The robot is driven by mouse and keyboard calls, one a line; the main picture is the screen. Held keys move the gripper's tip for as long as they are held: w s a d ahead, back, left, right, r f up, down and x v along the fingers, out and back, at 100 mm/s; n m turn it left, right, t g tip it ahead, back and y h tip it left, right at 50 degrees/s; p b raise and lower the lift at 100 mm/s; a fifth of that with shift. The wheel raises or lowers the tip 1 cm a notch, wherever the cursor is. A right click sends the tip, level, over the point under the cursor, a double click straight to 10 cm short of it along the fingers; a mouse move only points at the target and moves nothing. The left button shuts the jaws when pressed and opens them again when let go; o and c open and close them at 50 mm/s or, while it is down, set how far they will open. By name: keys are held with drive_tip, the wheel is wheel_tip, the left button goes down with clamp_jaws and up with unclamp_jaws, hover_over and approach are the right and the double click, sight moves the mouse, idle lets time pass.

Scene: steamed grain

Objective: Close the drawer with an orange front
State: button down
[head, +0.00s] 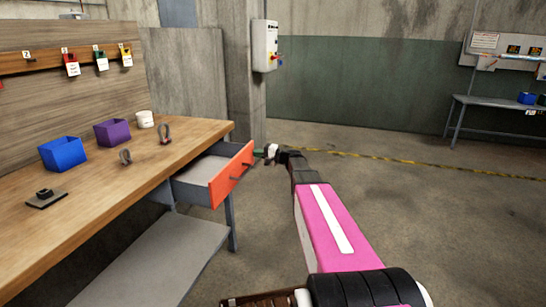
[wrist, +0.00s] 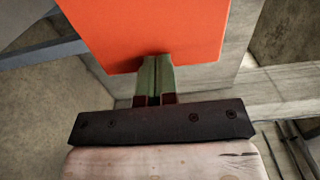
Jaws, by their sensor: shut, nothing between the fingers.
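The drawer with an orange front (head: 232,174) stands open under the right end of the workbench, and its grey inside (head: 203,170) shows. In the wrist view the orange front (wrist: 145,30) fills the upper middle. My gripper's green fingers (wrist: 154,62) are shut together with nothing between them. Their tips are at the lower edge of the orange in that picture. I cannot tell whether they touch it.
The wooden workbench (head: 100,185) holds a blue bin (head: 63,153), a purple bin (head: 112,132), a white cup (head: 145,119) and small metal parts. A grey lower shelf (head: 150,265) is beneath it. The concrete floor right of the drawer is clear, up to a yellow line (head: 400,160).

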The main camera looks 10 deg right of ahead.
hover_over(228, 158)
drive_tip(key=shift+w, duration=0.1)
drive_tip(key=shift+w, duration=0.1)
idle(0.4)
drive_tip(key=v, duration=1.5)
drive_tip(key=s+a+f+n+g+h, duration=0.2)
drive_tip(key=s+f+g+h, duration=0.15)
drive_tip(key=s+f, duration=0.5)
drive_tip(key=s+a+f+n+g+h, duration=0.15)
drive_tip(key=s+f+g+h, duration=0.35)
drive_tip(key=s, duration=0.7)
drive_tip(key=s+d+f+n+h, duration=0.1)
drive_tip(key=s+d+f+h, duration=0.2)
drive_tip(key=s, duration=0.4)
drive_tip(key=s+d+f+n+h, duration=0.1)
drive_tip(key=s+d+f+h, duration=0.2)
drive_tip(key=s, duration=0.5)
drive_tip(key=shift+s+d+f+h, duration=0.25)
drive_tip(key=shift+d+h, duration=0.3)
drive_tip(key=shift+d, duration=0.2)
drive_tip(key=shift+n+g, duration=0.25)
